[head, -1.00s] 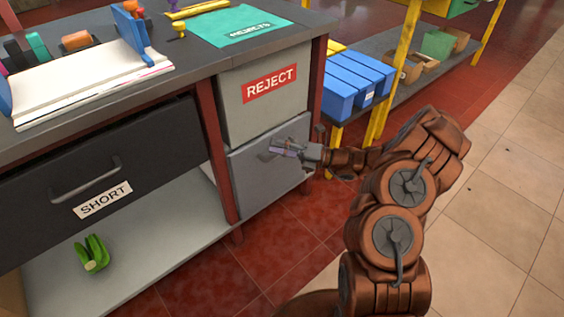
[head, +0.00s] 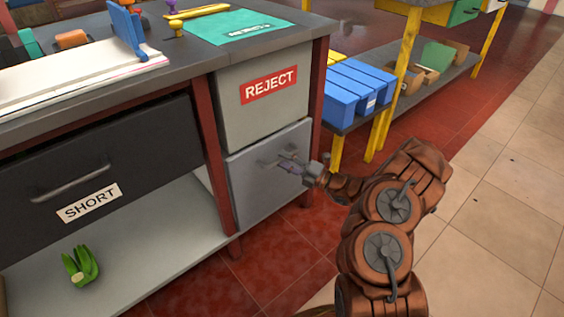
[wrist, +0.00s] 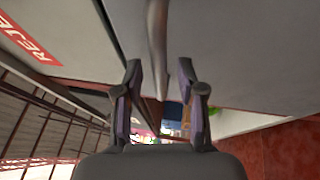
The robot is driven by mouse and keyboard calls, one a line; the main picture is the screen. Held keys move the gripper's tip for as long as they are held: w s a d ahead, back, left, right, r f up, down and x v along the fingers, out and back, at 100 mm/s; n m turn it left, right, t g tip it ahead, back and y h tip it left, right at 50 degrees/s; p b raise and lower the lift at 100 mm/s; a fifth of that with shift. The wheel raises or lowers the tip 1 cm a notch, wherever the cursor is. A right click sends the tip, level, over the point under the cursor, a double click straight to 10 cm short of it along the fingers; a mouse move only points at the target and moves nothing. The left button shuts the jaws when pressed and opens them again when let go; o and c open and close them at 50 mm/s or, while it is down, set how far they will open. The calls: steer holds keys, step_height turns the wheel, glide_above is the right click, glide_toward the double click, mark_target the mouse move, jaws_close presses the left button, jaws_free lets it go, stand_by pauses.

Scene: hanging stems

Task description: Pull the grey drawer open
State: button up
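The grey drawer (head: 250,200) is in the lower right of the workbench, under the panel marked REJECT. Its front looks about flush with the bench. Its handle (head: 267,161) is partly hidden by my gripper (head: 287,164), which is right at the drawer front. In the wrist view the handle bar (wrist: 157,45) runs down from the top edge to between the two fingers of my gripper (wrist: 161,85). The fingers stand apart on either side of it, with gaps showing. I cannot tell whether either finger touches the bar.
A black drawer marked SHORT (head: 45,165) is to the left, above a shelf with green bananas (head: 80,267). The REJECT panel (head: 240,115) is directly above. Blue bins (head: 350,92) stand on a rack behind. The tiled floor (head: 500,220) at right is clear.

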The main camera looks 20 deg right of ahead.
steer(key=shift+w+a+r, duration=0.1)
steer(key=shift+w+a, duration=0.4)
steer(key=shift+c, duration=0.3)
jaws_close()
